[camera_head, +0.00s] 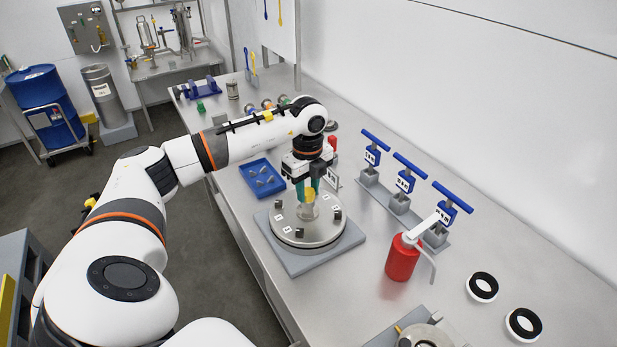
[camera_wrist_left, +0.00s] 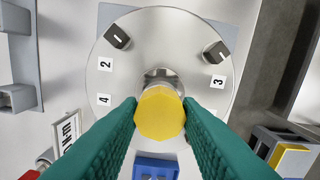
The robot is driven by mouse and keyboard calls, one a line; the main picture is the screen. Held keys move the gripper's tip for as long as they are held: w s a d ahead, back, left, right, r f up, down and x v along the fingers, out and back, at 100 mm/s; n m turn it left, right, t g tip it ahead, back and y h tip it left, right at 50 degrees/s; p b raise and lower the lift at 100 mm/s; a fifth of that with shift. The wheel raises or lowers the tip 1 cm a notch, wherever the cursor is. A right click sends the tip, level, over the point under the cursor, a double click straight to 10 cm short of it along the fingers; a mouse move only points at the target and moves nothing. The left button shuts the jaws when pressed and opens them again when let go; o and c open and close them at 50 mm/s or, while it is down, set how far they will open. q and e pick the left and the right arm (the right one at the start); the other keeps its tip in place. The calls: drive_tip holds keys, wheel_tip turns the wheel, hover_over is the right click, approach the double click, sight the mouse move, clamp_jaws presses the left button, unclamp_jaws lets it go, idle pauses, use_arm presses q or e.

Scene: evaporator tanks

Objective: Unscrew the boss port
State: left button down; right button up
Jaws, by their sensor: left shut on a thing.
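The boss port's yellow hex cap (camera_head: 309,194) is above a short metal neck at the middle of a round steel lid (camera_head: 285,228). In the left wrist view the yellow cap (camera_wrist_left: 160,113) lies between the green fingertips, with the neck (camera_wrist_left: 160,76) behind it. My left gripper (camera_head: 308,188) points down and is shut on the yellow cap. I cannot tell whether the cap still touches the neck. The lid carries dark clamp blocks and number labels, with 2, 3 and 4 readable in the wrist view. My right gripper is not in view.
The lid rests on a grey square plate (camera_head: 297,264). A blue tray (camera_head: 262,178) with small parts lies behind it. Blue-handled valves (camera_head: 405,181) stand to the right, beside a red squeeze bottle (camera_head: 402,261). Two black-and-white rings lie at the front right, with bare table around them.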

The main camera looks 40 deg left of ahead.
use_arm(q)
drive_tip(key=n, duration=0.2)
drive_tip(key=shift+r+n+p, duration=0.1)
drive_tip(key=shift+n+p, duration=0.2)
drive_tip(key=shift+p, duration=0.1)
drive_tip(key=shift+n, duration=1.1)
drive_tip(key=shift+n+p, duration=0.65)
drive_tip(key=shift+n, duration=0.35)
drive_tip(key=shift+n+p, duration=0.4)
drive_tip(key=shift+n, duration=1.2)
